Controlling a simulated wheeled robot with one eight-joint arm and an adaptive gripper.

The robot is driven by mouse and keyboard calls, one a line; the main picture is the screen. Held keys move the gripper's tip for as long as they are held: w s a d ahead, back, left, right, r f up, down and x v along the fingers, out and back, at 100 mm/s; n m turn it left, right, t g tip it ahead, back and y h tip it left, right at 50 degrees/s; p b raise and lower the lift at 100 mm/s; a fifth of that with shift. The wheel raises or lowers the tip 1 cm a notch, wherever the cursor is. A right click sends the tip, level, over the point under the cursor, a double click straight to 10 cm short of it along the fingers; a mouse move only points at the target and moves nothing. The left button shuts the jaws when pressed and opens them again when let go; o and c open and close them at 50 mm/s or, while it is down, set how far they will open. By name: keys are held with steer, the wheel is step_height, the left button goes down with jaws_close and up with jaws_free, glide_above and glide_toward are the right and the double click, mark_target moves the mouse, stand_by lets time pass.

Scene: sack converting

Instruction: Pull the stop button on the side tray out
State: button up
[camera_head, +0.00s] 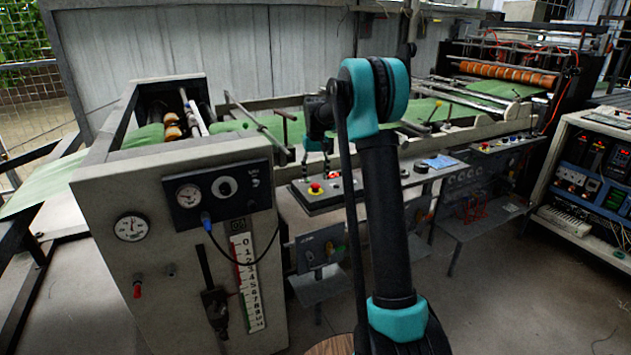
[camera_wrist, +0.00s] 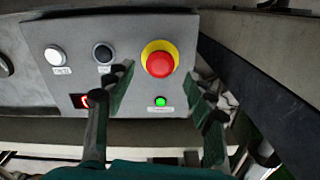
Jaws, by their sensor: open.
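The stop button is a red mushroom head on a yellow ring. In the wrist view the stop button (camera_wrist: 160,64) sits at upper centre on a grey panel (camera_wrist: 120,25), the side tray's face. In the head view the stop button (camera_head: 315,188) is on the tray (camera_head: 325,202) left of my arm. My gripper (camera_wrist: 158,76) is open, its two dark green fingers either side of the button in the picture, tips pointing at the panel. No contact shows, and I cannot tell the gap in depth. In the head view my gripper (camera_head: 318,165) hangs just above the button.
The panel also carries a white button (camera_wrist: 56,55), a black button (camera_wrist: 103,53), a lit red switch (camera_wrist: 80,101) and a green lamp (camera_wrist: 160,101). A dark beam (camera_wrist: 255,80) runs along the right. A gauge cabinet (camera_head: 170,260) stands left of the tray.

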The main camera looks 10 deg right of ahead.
mark_target(316, 188)
steer(key=shift+f, duration=1.3)
steer(key=shift+c, duration=0.3)
